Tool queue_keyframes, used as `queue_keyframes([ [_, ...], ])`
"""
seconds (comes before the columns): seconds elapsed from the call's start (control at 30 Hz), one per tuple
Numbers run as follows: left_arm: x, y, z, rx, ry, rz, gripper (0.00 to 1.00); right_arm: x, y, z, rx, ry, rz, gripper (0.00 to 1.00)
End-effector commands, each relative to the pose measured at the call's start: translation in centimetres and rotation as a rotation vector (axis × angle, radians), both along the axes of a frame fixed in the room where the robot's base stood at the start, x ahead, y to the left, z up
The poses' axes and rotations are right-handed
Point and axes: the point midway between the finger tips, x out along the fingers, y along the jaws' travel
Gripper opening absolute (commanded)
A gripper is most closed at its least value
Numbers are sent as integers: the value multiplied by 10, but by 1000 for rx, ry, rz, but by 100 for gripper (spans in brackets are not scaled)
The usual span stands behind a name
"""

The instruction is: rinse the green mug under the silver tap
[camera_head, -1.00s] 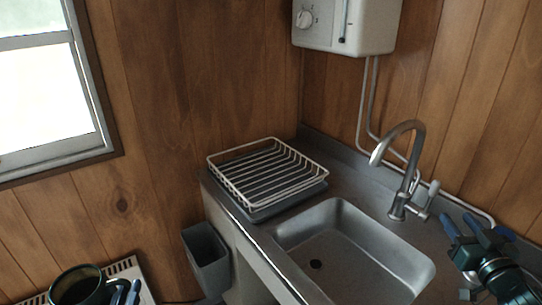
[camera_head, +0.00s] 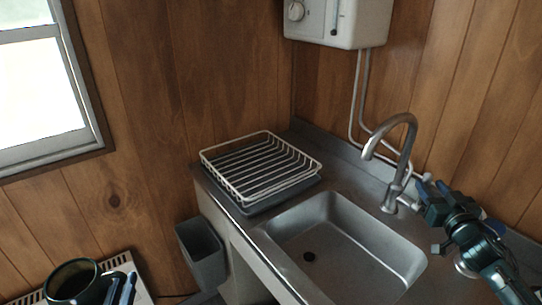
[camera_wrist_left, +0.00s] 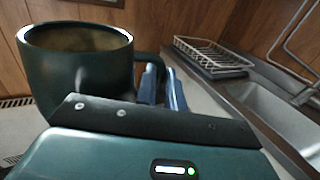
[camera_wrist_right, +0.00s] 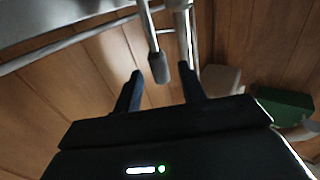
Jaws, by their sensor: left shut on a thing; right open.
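The dark green mug (camera_head: 62,280) is upright at the lower left of the head view. It fills the left of the left wrist view (camera_wrist_left: 75,75). My left gripper (camera_head: 123,288) is shut on its handle side; blue fingers (camera_wrist_left: 165,88) show there. The silver tap (camera_head: 407,135) arches over the sink at the right, and no water shows under its spout. My right gripper (camera_head: 433,187) is open at the tap's side lever. In the right wrist view, the lever (camera_wrist_right: 157,62) lies between its fingers; I cannot tell whether they touch.
The steel sink basin (camera_head: 345,272) is empty. A wire dish rack (camera_head: 262,166) stands left of it on the counter. A grey bin (camera_head: 203,262) hangs at the counter's left end. A white water heater (camera_head: 345,20) and its pipes (camera_head: 357,95) are on the wall behind.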

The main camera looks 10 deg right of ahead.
Motion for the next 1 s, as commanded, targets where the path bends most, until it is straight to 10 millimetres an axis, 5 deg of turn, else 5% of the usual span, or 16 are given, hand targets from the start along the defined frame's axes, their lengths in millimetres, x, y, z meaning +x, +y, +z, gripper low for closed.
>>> queue_keyframes([
  [0.3, 0, 0, 3, 1, -3, 0, 0, 31, -5, 1, -1, -1, -1, 41],
  [0.67, 0, 0, 3, 1, -3, 0, 0, 35, -5, 0, -1, 0, 0, 41],
  [1.0, 0, 0, 3, 1, -3, 0, 0, 34, -5, 0, -1, 0, 0, 14],
])
